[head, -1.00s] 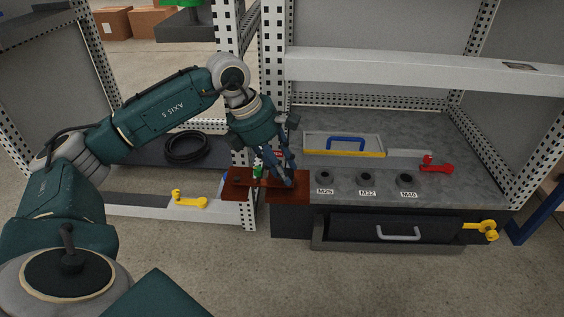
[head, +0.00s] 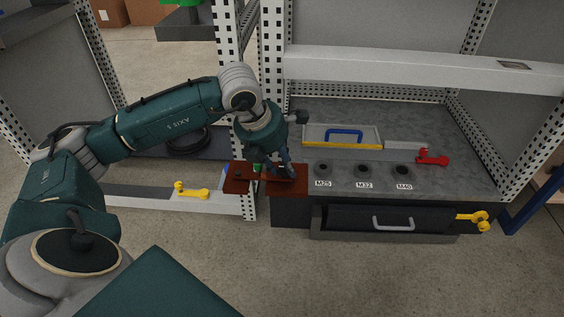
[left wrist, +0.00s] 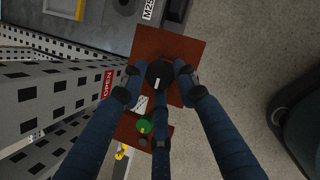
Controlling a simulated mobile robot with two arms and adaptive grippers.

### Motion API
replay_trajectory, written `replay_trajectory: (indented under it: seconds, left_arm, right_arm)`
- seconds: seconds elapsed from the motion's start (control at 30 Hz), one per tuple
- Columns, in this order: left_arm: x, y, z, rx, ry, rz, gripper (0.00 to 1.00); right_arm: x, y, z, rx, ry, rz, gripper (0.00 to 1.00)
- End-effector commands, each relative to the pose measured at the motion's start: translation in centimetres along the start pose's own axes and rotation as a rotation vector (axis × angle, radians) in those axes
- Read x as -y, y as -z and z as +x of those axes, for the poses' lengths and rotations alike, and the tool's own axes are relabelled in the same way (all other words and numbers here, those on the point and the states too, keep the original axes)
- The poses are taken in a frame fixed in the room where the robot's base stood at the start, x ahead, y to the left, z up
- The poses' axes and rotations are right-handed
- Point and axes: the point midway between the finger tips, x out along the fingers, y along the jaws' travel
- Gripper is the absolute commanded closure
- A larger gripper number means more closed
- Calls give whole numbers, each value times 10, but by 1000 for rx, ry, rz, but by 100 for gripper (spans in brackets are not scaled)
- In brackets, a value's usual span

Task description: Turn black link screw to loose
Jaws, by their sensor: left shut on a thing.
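The black link screw (left wrist: 160,74) is a round black knob with a white line on top, seen in the left wrist view on a red-brown plate (left wrist: 190,50). My left gripper (left wrist: 159,80) has its three fingers shut around this knob. In the head view the gripper (head: 283,173) points down at the right red-brown plate (head: 288,187), and its fingers hide the knob. A green screw (left wrist: 144,125) sits on the lower part of the red-brown link, close to one finger. My right gripper is in neither view.
A perforated white cabinet post (head: 272,80) stands close behind my left wrist. On the grey shelf are sockets marked M25 (head: 323,169), M32 and M40, a tray with a blue handle (head: 345,135) and a red lever (head: 433,159). A yellow lever (head: 190,191) is at the lower left.

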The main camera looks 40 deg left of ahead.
Motion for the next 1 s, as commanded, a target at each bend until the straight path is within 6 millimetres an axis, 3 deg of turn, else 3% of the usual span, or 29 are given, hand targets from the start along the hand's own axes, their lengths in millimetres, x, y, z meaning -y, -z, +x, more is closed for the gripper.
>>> replay_trajectory:
  seconds: [0.37,0.4,0.47,0.77,1.0]
  left_arm:
    - [4,-4,-1,12,9,1,96]
    - [5,-4,-1,12,10,1,62]
    - [4,-4,-1,11,9,1,53]
    - [2,-2,-2,6,3,-1,53]
    - [1,-3,-34,10,0,1,53]
  right_arm:
    - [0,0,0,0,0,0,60]
    - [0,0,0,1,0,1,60]
    - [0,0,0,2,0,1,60]
    - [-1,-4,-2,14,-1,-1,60]
    - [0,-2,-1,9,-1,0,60]
